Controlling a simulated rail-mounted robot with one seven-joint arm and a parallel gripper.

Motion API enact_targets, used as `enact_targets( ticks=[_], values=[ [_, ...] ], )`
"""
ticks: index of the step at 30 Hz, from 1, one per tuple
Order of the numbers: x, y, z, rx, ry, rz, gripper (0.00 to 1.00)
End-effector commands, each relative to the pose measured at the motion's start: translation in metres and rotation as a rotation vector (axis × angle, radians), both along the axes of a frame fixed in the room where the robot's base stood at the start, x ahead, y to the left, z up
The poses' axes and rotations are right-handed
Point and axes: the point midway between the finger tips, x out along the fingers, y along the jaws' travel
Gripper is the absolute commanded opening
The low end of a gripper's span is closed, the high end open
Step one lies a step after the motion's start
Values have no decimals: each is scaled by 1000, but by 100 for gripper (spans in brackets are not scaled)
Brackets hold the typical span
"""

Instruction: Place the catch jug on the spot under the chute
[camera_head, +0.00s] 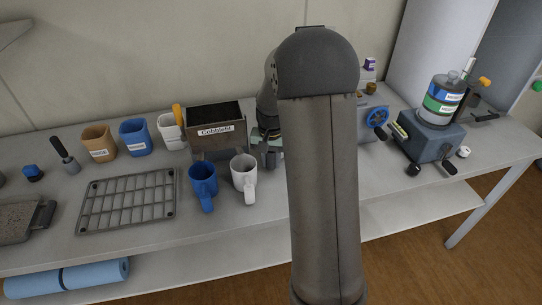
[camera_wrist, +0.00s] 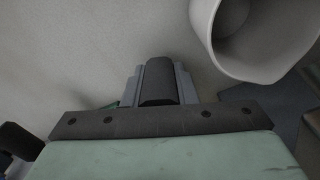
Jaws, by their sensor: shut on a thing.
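My gripper (camera_head: 268,136) is low over the bench, just right of the dark open-topped box labelled Cobbletill (camera_head: 215,131), partly hidden behind my arm. In the wrist view the jaws (camera_wrist: 157,82) are closed together at the centre; what they hold cannot be made out. A white mug-shaped vessel (camera_head: 243,176) stands in front of the box with its handle toward the front; a white vessel's open mouth (camera_wrist: 262,35) shows at the upper right of the wrist view, apart from the jaws. A blue one (camera_head: 203,183) stands left of it. I cannot tell which is the catch jug. No chute is clearly visible.
A wire rack (camera_head: 127,201) lies left of the vessels. Brown (camera_head: 98,142) and blue (camera_head: 135,139) containers stand behind it. A blue-grey machine with a labelled bottle (camera_head: 430,138) and a blue handwheel (camera_head: 377,117) are to the right. The right end of the bench has bare room.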

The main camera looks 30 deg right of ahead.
Motion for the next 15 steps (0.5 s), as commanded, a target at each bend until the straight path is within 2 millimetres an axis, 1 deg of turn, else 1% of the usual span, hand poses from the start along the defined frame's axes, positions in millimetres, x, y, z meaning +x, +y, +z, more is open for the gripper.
enact_targets(
  ticks=[1, 4, 6, 8, 15],
  values=[
    [8, -4, 2, 0, 0, 0, 0],
    [23, -12, 2, -1, -1, 0, 0],
    [20, -11, -9, 2, 4, 0, 0],
    [20, -11, -13, 1, 1, -1, 0],
    [20, -10, -15, -1, -1, -1, 0]
  ],
)
